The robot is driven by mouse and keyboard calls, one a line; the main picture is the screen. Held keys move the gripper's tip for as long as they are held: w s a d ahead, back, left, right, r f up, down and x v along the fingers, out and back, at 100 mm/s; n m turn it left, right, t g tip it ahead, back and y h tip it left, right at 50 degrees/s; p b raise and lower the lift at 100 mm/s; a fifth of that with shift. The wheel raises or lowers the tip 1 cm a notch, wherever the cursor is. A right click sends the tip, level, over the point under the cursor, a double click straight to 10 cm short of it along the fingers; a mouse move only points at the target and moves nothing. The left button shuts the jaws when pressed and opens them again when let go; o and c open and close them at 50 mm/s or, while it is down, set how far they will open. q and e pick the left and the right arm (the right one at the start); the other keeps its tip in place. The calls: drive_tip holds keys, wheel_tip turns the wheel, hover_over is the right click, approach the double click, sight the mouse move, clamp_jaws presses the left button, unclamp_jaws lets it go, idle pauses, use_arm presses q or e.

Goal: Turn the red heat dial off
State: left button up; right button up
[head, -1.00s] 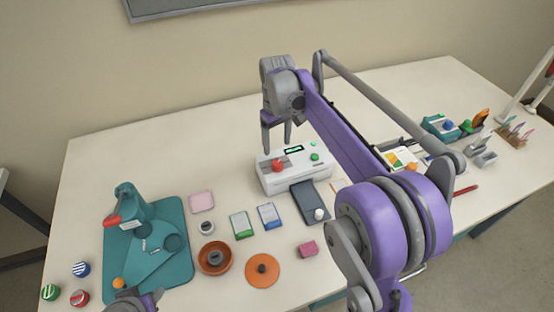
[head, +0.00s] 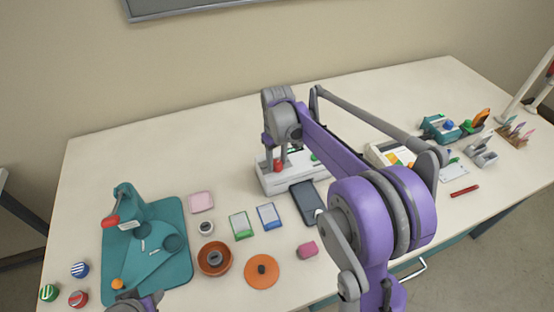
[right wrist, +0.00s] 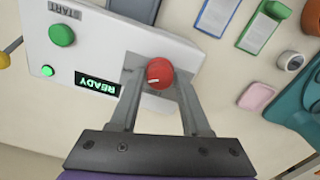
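The red heat dial (head: 279,164) is on the white laminator (head: 290,183). In the right wrist view the round dial (right wrist: 160,72) shows a small white mark on its lower-left edge. My right gripper (head: 277,158) is over the laminator, pointing down. Its fingers (right wrist: 157,80) stand apart on either side of the dial; I cannot tell whether they touch it. The laminator's display (right wrist: 97,87) reads READY in green, upside down in this view. My left gripper (head: 138,302) shows only partly at the bottom edge, away from the laminator.
A green START button (right wrist: 62,35) and a lit green lamp (right wrist: 47,71) sit near the dial. A dark tray (head: 307,201) lies in front of the laminator. A teal cutting board (head: 176,270), an orange bowl (head: 214,258) and several small items lie to the left.

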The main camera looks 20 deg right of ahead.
clamp_jaws()
drive_tip(key=shift+n, duration=0.4)
drive_tip(key=n, duration=0.2)
drive_tip(key=shift+n+b, duration=0.35)
drive_tip(key=shift+n, duration=1.55)
drive_tip(key=o, duration=0.5)
unclamp_jaws()
